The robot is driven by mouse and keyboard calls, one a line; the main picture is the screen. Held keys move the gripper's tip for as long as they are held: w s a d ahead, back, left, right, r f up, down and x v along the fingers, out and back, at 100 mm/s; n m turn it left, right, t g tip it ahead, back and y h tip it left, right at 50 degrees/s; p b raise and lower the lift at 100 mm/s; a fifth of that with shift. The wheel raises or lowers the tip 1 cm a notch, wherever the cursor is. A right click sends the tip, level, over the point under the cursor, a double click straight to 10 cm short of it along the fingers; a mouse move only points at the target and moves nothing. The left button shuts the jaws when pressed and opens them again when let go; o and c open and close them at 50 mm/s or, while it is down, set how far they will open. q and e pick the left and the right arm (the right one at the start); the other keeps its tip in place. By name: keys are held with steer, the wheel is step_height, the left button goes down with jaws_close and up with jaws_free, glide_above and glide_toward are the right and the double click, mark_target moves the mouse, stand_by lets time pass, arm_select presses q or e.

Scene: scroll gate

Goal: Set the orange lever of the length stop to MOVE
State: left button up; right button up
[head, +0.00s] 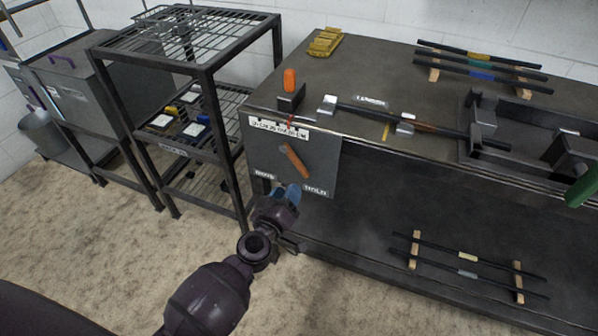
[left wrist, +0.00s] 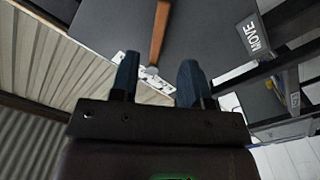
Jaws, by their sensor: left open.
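The orange lever (head: 296,160) is on the grey front plate (head: 325,165) of the bench. It slants down to the right, its free end towards the HOLD label (head: 315,191). The MOVE label (head: 264,175) is at the plate's lower left. My left gripper (head: 288,194) is open and empty, just below the lever. In the left wrist view the lever (left wrist: 160,30) comes down between the blue fingertips (left wrist: 158,65); I cannot tell whether it lies between them in depth. The MOVE label (left wrist: 252,40) shows at the right there. My right gripper is not in view.
A stop block with an orange knob (head: 290,82) and a dark rod (head: 365,110) are on the bench top. A black wire-shelf rack (head: 208,75) stands left of the bench. A green object (head: 582,188) shows at the right edge. The floor in front is clear.

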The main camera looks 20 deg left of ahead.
mark_target(300, 170)
arm_select(q)
steer(key=w, duration=0.6)
steer(key=shift+w+d+f+b, duration=0.15)
steer(key=shift+b, duration=0.25)
steer(key=shift+w, duration=0.8)
jaws_close()
